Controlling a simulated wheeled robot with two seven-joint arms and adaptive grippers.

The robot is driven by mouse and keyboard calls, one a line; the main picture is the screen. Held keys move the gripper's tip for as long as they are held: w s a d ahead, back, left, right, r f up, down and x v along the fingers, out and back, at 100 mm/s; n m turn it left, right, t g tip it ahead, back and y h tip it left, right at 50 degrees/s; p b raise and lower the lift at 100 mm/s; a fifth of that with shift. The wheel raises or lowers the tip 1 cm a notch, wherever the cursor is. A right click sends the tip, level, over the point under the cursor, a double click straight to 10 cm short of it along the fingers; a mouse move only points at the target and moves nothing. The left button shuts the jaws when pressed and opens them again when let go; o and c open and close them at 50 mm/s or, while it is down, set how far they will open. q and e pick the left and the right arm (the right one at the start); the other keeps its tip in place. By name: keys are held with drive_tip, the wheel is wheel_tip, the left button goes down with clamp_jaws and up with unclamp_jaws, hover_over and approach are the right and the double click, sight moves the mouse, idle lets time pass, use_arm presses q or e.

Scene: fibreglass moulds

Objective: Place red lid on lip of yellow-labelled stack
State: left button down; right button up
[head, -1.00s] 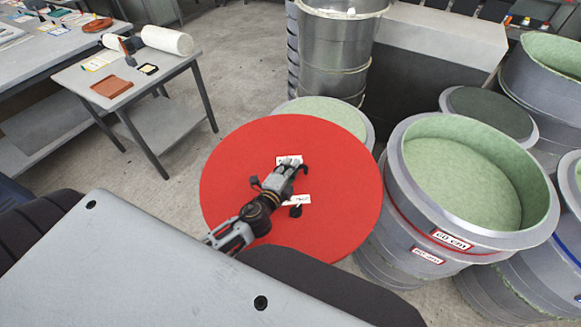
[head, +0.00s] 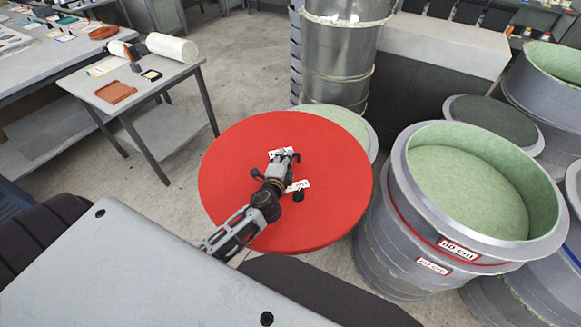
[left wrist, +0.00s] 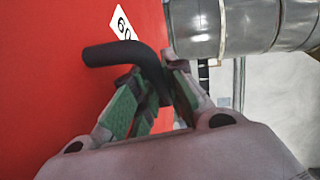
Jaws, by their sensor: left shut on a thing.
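The red lid (head: 232,170) is a large flat disc with a white label and a dark handle (head: 298,195). My left gripper (head: 284,166) is over its middle, shut on the handle. In the left wrist view, the fingers (left wrist: 150,98) close around the dark bent handle (left wrist: 112,52), with the red lid (left wrist: 45,70) beside them. The lid is held in the air, left of a grey mould stack (head: 395,215) with a pale green inside. That stack's visible labels have red borders. I cannot make out a yellow label. My right gripper is not in view.
A pale green mould top (head: 345,118) is partly hidden behind the lid. A metal drum (head: 338,60) stands behind. More moulds (head: 545,75) crowd the right. A small grey table (head: 150,85) stands at left, with bare floor (head: 240,75) between.

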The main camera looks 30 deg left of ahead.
sight(269, 138)
use_arm(q)
drive_tip(key=w+a+n+g+y+b, duration=0.1)
drive_tip(key=w+a+y, duration=0.1)
drive_tip(key=a, duration=0.1)
drive_tip(key=w+a+f+n+g+y+b, duration=0.1)
drive_tip(key=w+a+n+y, duration=0.1)
drive_tip(key=w+a, duration=0.1)
drive_tip(key=w+a+f+n+g+y+b, duration=0.1)
drive_tip(key=w+a+n+y+b, duration=0.1)
drive_tip(key=a, duration=0.2)
drive_tip(key=shift+w+a+g+y, duration=0.1)
drive_tip(key=shift+w+g+y, duration=0.05)
drive_tip(key=shift+g+y, duration=0.2)
drive_tip(key=shift+w+a+f+n+g+y+b, duration=0.75)
drive_tip(key=shift+w+a+n+g+y, duration=0.15)
drive_tip(key=shift+n, duration=0.3)
drive_tip(key=shift+w+f+n+g+y, duration=0.15)
drive_tip(key=shift+w+n+g+y, duration=0.05)
drive_tip(key=shift+n+g+y, duration=0.1)
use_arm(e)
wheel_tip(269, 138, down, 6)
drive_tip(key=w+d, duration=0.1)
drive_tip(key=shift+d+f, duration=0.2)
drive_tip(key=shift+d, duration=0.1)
